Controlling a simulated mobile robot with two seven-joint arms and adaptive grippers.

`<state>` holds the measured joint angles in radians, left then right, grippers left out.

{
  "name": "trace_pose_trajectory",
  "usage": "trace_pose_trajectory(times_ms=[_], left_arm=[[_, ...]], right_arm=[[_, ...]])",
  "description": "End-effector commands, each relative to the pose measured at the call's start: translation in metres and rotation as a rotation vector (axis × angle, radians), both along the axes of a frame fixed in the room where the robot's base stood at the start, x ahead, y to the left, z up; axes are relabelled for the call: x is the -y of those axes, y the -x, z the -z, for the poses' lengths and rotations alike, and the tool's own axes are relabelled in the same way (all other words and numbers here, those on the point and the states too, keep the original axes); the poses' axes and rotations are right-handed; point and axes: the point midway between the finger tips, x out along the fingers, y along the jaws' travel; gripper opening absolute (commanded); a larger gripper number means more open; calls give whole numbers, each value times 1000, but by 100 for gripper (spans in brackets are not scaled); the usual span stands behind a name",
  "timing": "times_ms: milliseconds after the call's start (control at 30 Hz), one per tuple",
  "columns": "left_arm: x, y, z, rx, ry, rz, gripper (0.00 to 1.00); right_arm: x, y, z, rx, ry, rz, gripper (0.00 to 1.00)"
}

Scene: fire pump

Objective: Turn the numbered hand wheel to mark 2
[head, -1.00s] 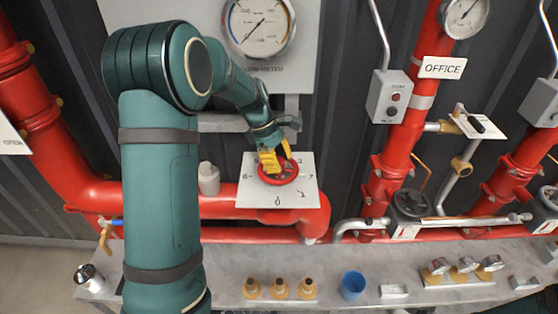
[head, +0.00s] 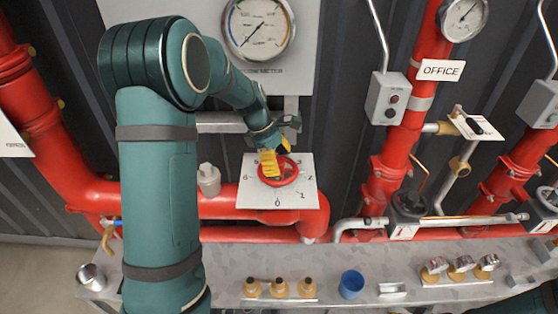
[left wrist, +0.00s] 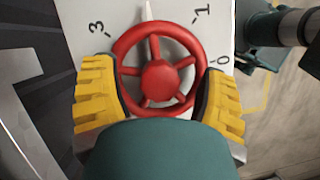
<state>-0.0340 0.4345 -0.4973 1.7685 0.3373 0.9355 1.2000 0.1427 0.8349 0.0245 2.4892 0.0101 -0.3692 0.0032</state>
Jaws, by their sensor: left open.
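The red hand wheel (head: 280,171) sits on a white numbered plate (head: 253,196) on the pipework. Mark 2 (head: 310,177) shows on the plate in the head view. My left gripper (left wrist: 161,98) is open, its yellow fingers on either side of the rim; contact cannot be told. My right gripper is out of view.
A large gauge (head: 259,27) hangs above the plate. A grey bench (head: 225,262) below carries brass fittings (head: 279,287) and a blue cup (head: 351,284). Red pipes and a black hand wheel (head: 410,203) stand to the right.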

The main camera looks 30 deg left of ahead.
Motion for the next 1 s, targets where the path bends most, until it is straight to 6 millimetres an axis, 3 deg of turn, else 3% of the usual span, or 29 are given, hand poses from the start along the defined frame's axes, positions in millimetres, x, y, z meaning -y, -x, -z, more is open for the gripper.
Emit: trace_pose_trajectory(times_ms=[500, 733, 1000], left_arm=[[0, 0, -48, 1, 0, 0, 73], [0, 0, -65, 2, 0, 1, 73], [0, 0, -65, 0, 0, 1, 73]], right_arm=[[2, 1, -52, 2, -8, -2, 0], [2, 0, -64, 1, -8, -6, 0], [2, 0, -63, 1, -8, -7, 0]])
